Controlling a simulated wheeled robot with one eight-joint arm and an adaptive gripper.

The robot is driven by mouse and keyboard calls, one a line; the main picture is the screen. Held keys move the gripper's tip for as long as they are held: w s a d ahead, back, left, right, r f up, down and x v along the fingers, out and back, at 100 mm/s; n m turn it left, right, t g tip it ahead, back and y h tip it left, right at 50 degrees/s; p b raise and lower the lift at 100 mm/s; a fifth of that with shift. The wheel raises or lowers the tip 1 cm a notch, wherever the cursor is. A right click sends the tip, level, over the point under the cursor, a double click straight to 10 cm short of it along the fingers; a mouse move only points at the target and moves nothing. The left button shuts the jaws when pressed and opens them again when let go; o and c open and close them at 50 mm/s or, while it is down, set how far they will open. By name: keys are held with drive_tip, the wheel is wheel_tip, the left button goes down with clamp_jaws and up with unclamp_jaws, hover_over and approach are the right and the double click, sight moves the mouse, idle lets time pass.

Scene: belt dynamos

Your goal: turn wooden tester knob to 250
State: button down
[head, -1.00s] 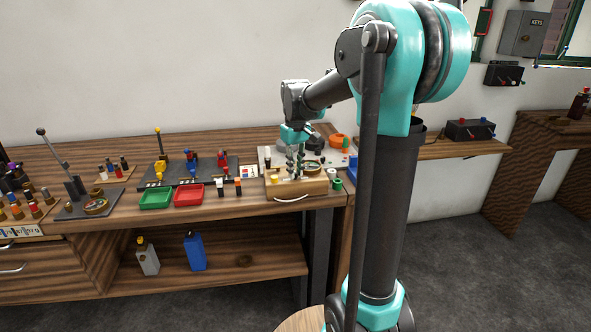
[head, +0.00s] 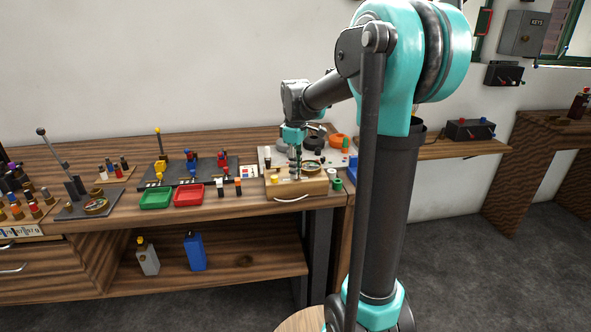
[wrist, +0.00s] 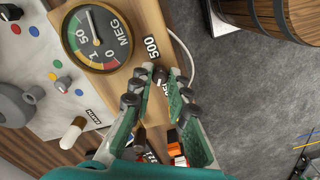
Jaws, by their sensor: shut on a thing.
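The wooden tester (head: 313,188) is a box with a handle on its front, at the right end of the bench. In the wrist view its light wood top (wrist: 152,22) shows a round MEG gauge (wrist: 97,37) and a "500" label (wrist: 152,47). My gripper (wrist: 160,73) points down at the tester top beside the gauge, its fingertips close together on the small dark knob (wrist: 160,75), which is mostly hidden between them. The 250 mark and the knob's pointer cannot be made out. In the head view my gripper (head: 295,176) is over the tester's left part.
A pale panel (wrist: 48,105) with coloured dots and a white-tipped lever (wrist: 73,132) lies beside the tester. Green (head: 156,198) and red (head: 188,195) trays stand to the left on the bench. A barrel (wrist: 285,15) stands on the floor.

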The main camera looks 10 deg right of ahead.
idle(0.4)
drive_tip(key=c, duration=1.5)
unclamp_jaws()
drive_tip(key=shift+o, duration=0.2)
wheel_tip(320, 180, up, 12)
drive_tip(key=s+d+f+m+t, duration=0.2)
drive_tip(key=s+f+m, duration=0.3)
drive_tip(key=s+f, duration=0.6)
drive_tip(key=s+d+f+m+t, duration=0.2)
drive_tip(key=s+f+m, duration=0.4)
drive_tip(key=s+f, duration=0.5)
wheel_tip(320, 180, down, 5)
drive_tip(key=shift+s+d+f+m, duration=0.1)
drive_tip(key=shift+s+d+m, duration=0.05)
drive_tip(key=shift+s+m, duration=0.2)
